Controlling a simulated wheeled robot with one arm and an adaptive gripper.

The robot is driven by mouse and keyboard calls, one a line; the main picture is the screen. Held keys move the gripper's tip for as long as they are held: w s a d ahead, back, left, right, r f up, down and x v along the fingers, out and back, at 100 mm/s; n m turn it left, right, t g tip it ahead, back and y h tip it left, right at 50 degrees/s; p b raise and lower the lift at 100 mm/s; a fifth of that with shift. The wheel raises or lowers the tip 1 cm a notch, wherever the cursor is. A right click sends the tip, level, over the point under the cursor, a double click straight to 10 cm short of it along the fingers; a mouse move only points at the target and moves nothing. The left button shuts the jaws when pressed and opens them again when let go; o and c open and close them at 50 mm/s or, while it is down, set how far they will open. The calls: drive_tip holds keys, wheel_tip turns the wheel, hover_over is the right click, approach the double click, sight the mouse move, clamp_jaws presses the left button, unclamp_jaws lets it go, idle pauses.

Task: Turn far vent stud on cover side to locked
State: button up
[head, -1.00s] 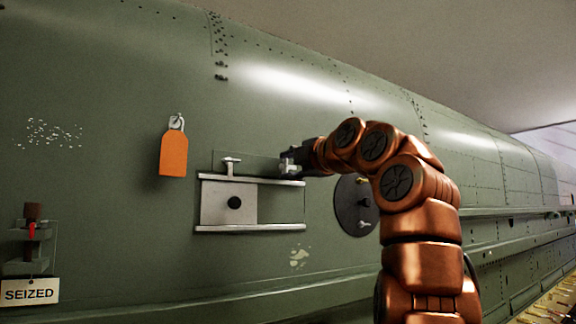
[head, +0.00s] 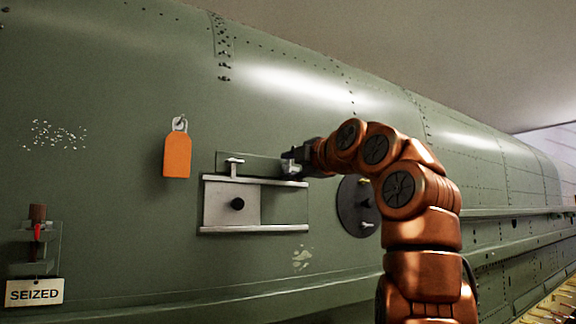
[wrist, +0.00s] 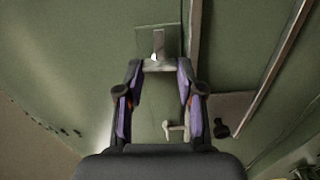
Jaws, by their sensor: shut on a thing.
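My gripper (head: 290,166) reaches the hull at the right end of the rectangular panel above the vent's rails. In the wrist view, my gripper (wrist: 159,68) is shut on the far vent stud (wrist: 158,45), a pale metal stud whose crossbar lies between the fingertips. In the head view my gripper mostly hides this stud. A second pale T-shaped stud (head: 234,165) stands at the panel's left end; it also shows between the fingers in the wrist view (wrist: 177,131). The vent cover (head: 220,204), a grey plate with a black knob (head: 237,204), sits at the left between two rails (head: 252,229).
An orange tag (head: 177,157) hangs left of the vent. A "SEIZED" label (head: 35,292) hangs under a bracketed fitting at far left. A dark round plate (head: 352,212) lies right of the vent, partly behind my arm. The hull between is mostly clear.

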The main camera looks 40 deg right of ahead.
drive_tip(key=m, duration=0.5)
drive_tip(key=shift+d+f+m, duration=0.15)
drive_tip(key=shift+d+m, duration=0.15)
drive_tip(key=shift+w+d+f+m, duration=0.1)
drive_tip(key=shift+w+m, duration=0.05)
drive_tip(key=shift+m, duration=2.15)
drive_tip(key=shift+r+m, duration=0.2)
drive_tip(key=shift+m, duration=0.5)
drive_tip(key=m+p, duration=0.1)
drive_tip(key=m, duration=0.4)
drive_tip(key=shift+m+p, duration=0.35)
drive_tip(key=shift+m, duration=0.05)
drive_tip(key=o, duration=1.1)
drive_tip(key=shift+o, duration=0.2)
drive_tip(key=shift+s, duration=0.25)
